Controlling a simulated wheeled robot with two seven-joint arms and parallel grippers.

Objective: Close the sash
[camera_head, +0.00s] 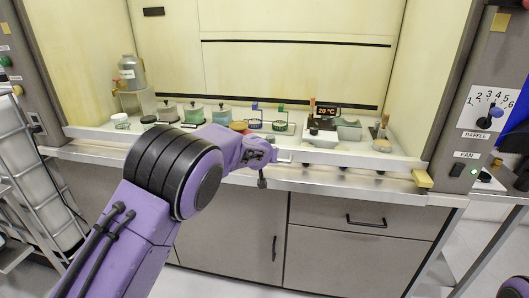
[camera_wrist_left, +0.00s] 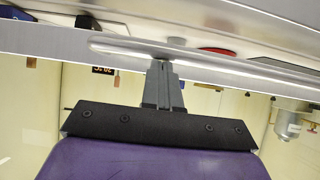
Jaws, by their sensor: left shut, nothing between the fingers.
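A pale metal rail (camera_head: 330,182) runs across the front of the hood opening; I take it for the sash's lower rail, but clear glass is hard to make out. In the left wrist view, which is upside down, the rail (camera_wrist_left: 30,40) carries a long rounded grip (camera_wrist_left: 225,68). My left gripper (camera_head: 282,157) reaches in from the left to the middle of the hood front. Its grey fingers (camera_wrist_left: 163,65) are shut and empty, with their tips at the grip; whether they touch it is unclear. My right gripper is out of view.
Behind the rail stand a grey bottle (camera_head: 131,72), several lidded jars (camera_head: 194,113) and a device with a 20 °C display (camera_head: 327,111). A baffle dial (camera_head: 493,112) is on the right post. Drawers and cupboards (camera_head: 350,250) fill the space below.

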